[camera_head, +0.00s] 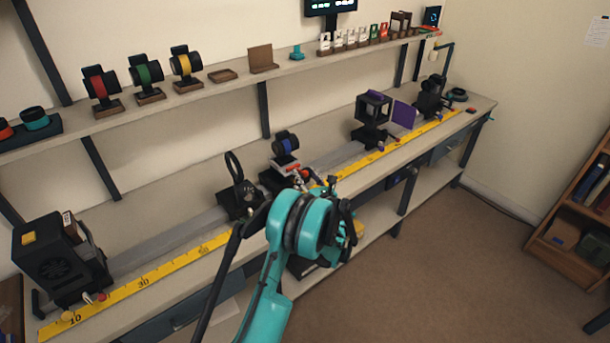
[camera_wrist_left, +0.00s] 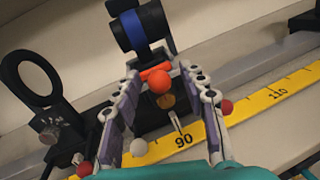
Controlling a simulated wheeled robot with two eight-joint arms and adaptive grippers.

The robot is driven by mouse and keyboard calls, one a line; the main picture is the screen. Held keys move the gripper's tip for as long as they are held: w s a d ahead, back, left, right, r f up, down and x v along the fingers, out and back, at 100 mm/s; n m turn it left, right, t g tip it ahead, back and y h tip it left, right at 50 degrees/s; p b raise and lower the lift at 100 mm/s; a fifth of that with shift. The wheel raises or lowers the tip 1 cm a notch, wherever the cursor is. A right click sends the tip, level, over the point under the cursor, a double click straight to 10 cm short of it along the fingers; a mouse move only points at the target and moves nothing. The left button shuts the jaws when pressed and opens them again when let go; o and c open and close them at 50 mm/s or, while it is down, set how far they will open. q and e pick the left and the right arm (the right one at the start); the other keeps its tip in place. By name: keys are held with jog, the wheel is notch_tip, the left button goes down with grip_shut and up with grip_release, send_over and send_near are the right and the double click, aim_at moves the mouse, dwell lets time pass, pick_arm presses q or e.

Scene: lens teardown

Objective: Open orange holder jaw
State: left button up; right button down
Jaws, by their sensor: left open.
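The orange holder jaw (camera_wrist_left: 153,72) is an orange bar with an orange ball knob (camera_wrist_left: 159,83) in front, under a black lens with a blue band (camera_wrist_left: 130,25). In the head view the orange part (camera_head: 292,168) shows below the blue-banded lens (camera_head: 286,145). My left gripper (camera_wrist_left: 161,78) is open, with one finger on each side of the knob; I cannot tell whether either finger touches it. In the head view the gripper (camera_head: 307,177) is at the holder's front, partly hidden by my teal arm. My right gripper is not in view.
A black ring holder (camera_wrist_left: 30,85) stands close to the left of the gripper. A yellow ruler (camera_head: 150,286) runs along the bench front. A black box (camera_head: 60,262) and a purple-topped holder (camera_head: 374,115) stand farther along the rail. A shelf (camera_head: 225,92) hangs above.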

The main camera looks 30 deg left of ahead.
pick_arm(q)
jog(key=v, duration=1.1)
jog(key=shift+s+d, duration=0.2)
jog(key=shift+d, duration=0.15)
jog(key=w+d+r+m+t+h, duration=0.1)
jog(key=d+r+m+t+h, duration=0.35)
jog(key=r+m, duration=0.4)
jog(key=w+d+r+m+t+h, duration=0.25)
jog(key=d+r+m+t, duration=0.2)
jog(key=r+m, duration=0.4)
jog(key=s+d+r+m+h, duration=0.4)
jog(key=d+r+m+h, duration=0.15)
jog(key=m, duration=0.25)
jog(key=s+d+f+m+g+h, duration=0.2)
jog(key=s+f+m+g, duration=0.25)
jog(key=s+m, duration=0.4)
jog(key=s+d+f+m+g+h, duration=0.2)
jog(key=s+d+f+m+g, duration=0.15)
jog(key=s+f+m, duration=0.45)
jog(key=s+a+f+m+g+y, duration=0.1)
jog(key=s+a+f+m+g, duration=0.1)
jog(key=s, duration=0.4)
jog(key=s+a+f+m+g+y, duration=0.1)
jog(key=s+a+f+g, duration=0.1)
jog(key=s, duration=0.5)
jog(key=shift+s+a+f+m+g, duration=0.15)
jog(key=shift+a+f+m+g, duration=0.2)
jog(key=shift+a, duration=0.3)
